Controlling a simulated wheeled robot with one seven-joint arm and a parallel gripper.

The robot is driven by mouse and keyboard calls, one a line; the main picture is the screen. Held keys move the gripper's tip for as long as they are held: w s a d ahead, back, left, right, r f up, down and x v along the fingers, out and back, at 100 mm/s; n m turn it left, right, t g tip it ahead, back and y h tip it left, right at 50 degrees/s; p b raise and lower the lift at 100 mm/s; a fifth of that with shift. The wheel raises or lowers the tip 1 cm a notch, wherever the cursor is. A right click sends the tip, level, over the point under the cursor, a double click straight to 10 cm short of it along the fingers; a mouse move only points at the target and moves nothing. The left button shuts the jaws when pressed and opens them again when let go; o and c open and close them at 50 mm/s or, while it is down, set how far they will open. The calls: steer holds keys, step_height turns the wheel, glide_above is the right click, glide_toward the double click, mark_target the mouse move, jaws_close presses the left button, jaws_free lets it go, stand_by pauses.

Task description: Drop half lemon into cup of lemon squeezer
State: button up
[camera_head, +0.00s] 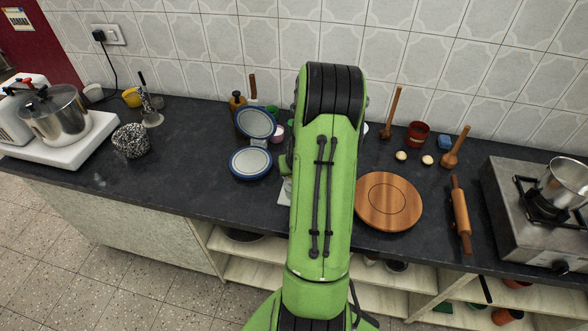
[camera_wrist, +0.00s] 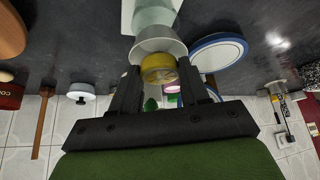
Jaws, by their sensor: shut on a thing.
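In the wrist view, the two dark fingers of my gripper (camera_wrist: 159,76) are shut on a yellow, round half lemon (camera_wrist: 158,68). Just beyond the lemon is a pale grey-white round cup (camera_wrist: 157,40), which looks like the cup of the lemon squeezer, with a pale block (camera_wrist: 152,15) behind it. The lemon overlaps the cup in this view; I cannot tell whether they touch. In the head view, my green arm hides the gripper, the lemon and most of the squeezer.
Blue-rimmed plates (camera_head: 250,163) lie left of my arm; one also shows close by in the wrist view (camera_wrist: 218,53). A round wooden board (camera_head: 388,202), rolling pin (camera_head: 460,215) and stove (camera_head: 535,212) are on the right. The counter between the speckled bowl (camera_head: 131,141) and plates is clear.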

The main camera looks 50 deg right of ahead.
steer(key=shift+s+a+f+b, duration=0.2)
steer(key=shift+a+f+b, duration=0.05)
steer(key=shift+f+b, duration=0.4)
steer(key=o, duration=1.1)
steer(key=shift+s+a, duration=0.1)
steer(key=shift+o, duration=0.2)
step_height(320, 180, up, 2)
steer(key=shift+r+p, duration=0.25)
steer(key=shift+p, duration=0.75)
steer(key=v, duration=1.1)
steer(key=w+a+r+n+y, duration=0.1)
steer(key=w+a+r+n, duration=0.1)
steer(key=a+r, duration=0.5)
steer(key=w+a+r+n+y, duration=0.1)
steer(key=a+r+n, duration=0.2)
steer(key=a, duration=0.8)
steer(key=s+a+r+n+t+y, duration=0.1)
steer(key=s+a+r+n+y, duration=0.1)
steer(key=s+a, duration=0.8)
steer(key=a+r+n, duration=0.1)
steer(key=a+r, duration=0.1)
steer(key=shift+s+a+p, duration=0.2)
steer(key=shift+a+p, duration=0.1)
steer(key=shift+p, duration=0.1)
